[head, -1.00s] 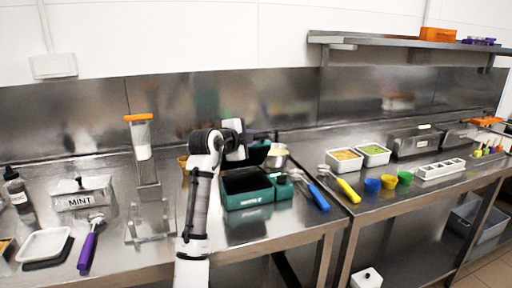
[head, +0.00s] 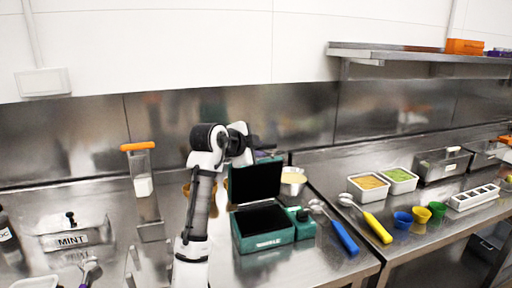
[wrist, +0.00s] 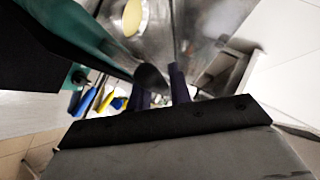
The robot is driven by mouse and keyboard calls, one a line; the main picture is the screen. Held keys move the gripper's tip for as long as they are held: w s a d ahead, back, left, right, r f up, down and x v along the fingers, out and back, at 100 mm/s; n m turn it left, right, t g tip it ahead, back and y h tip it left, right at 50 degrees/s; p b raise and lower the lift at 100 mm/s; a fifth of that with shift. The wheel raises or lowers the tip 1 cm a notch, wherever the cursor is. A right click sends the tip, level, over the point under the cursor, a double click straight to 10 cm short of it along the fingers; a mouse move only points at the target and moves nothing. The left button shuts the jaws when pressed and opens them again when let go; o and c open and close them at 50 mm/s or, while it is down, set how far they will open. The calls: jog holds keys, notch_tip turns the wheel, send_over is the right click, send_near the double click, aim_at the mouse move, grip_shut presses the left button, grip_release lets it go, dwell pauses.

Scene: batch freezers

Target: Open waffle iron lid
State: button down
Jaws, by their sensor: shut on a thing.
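The green waffle iron (head: 263,243) stands on the steel counter, its dark lower plate facing up. Its lid (head: 255,182) is raised, about upright at the back, with the black inner face showing. My gripper is at the top of the lid, its fingers mostly hidden behind my arm and the lid in the head view. In the wrist view, my gripper (wrist: 161,88) is shut on a dark rounded part at the lid's edge, seemingly its handle. The lid's green shell (wrist: 75,25) fills the upper left there.
A metal bowl (head: 292,182) stands close behind the lid on the right. Blue (head: 342,238) and yellow (head: 377,228) handled scoops lie to the right. A clear dispenser with an orange top (head: 138,147) and a MINT tub (head: 75,239) stand to the left.

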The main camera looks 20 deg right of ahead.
jog(key=shift+r, duration=0.15)
jog(key=c, duration=1.4)
grip_release()
jog(key=shift+s, duration=0.15)
jog(key=b+v, duration=0.4)
jog(key=v, duration=0.9)
jog(key=shift+s+a+r, duration=0.15)
jog(key=shift+a, duration=0.15)
